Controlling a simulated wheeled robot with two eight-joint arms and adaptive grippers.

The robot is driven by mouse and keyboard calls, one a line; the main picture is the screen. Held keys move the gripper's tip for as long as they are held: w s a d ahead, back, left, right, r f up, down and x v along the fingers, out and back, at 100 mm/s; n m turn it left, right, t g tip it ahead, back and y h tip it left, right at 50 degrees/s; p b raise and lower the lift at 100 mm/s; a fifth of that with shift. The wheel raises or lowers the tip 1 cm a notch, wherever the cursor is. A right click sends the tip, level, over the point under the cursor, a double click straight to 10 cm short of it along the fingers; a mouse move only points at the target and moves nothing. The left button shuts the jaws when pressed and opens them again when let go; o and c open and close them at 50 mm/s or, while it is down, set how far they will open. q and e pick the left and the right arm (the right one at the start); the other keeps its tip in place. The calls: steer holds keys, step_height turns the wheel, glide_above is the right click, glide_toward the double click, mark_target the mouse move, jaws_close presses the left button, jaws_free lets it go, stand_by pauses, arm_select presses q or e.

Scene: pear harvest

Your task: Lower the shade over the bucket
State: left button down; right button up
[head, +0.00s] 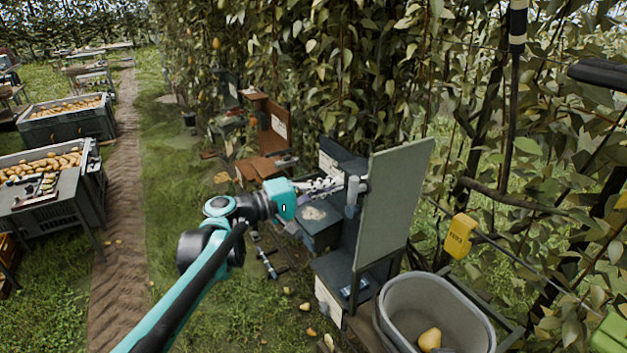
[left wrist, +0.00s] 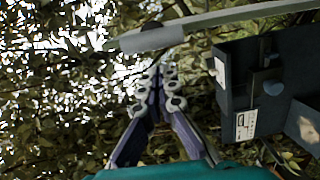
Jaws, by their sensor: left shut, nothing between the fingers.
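The shade (head: 398,205) is a flat grey-green panel standing nearly upright at the left rim of the bucket. In the left wrist view the shade (left wrist: 215,26) shows nearly edge-on as a pale bar across the top. The bucket (head: 392,312) is a grey oval tub at the bottom right, open on top, with a yellow pear (head: 430,339) inside. My left gripper (head: 330,186) is shut and empty, just left of the shade; whether it touches cannot be told. Its fingers (left wrist: 163,78) point toward the shade's edge in the left wrist view. My right gripper is not in view.
A dark stand (head: 330,265) with boxes is just below my left gripper. A yellow tag (head: 459,237) hangs by the branches behind the bucket. Dense pear foliage closes off the back and right. Pear crates (head: 70,121) line the left; grass and a path lie between.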

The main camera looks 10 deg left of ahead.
arm_select(q)
steer(key=shift+s+d, duration=0.45)
steer(key=shift+s, duration=0.1)
steer(key=s+d+f+m+b, duration=0.1)
steer(key=s+d+f+m, duration=0.4)
steer(key=s, duration=0.4)
steer(key=s+d+f+m+b, duration=0.2)
steer(key=s+d+f+m, duration=0.15)
steer(key=s+d, duration=0.4)
steer(key=s+d+f+m+b, duration=0.2)
steer(key=f+b, duration=0.4)
steer(key=f, duration=0.3)
steer(key=s+d+f+m+y+b, duration=0.1)
steer(key=s+d+f+m+b, duration=0.2)
steer(key=f, duration=0.6)
steer(key=s+m+b, duration=0.2)
steer(key=s+b, duration=0.1)
steer(key=b, duration=0.1)
steer(key=shift+s+d+f, duration=0.15)
steer(key=shift+s+f, duration=0.05)
steer(key=shift+f, duration=0.2)
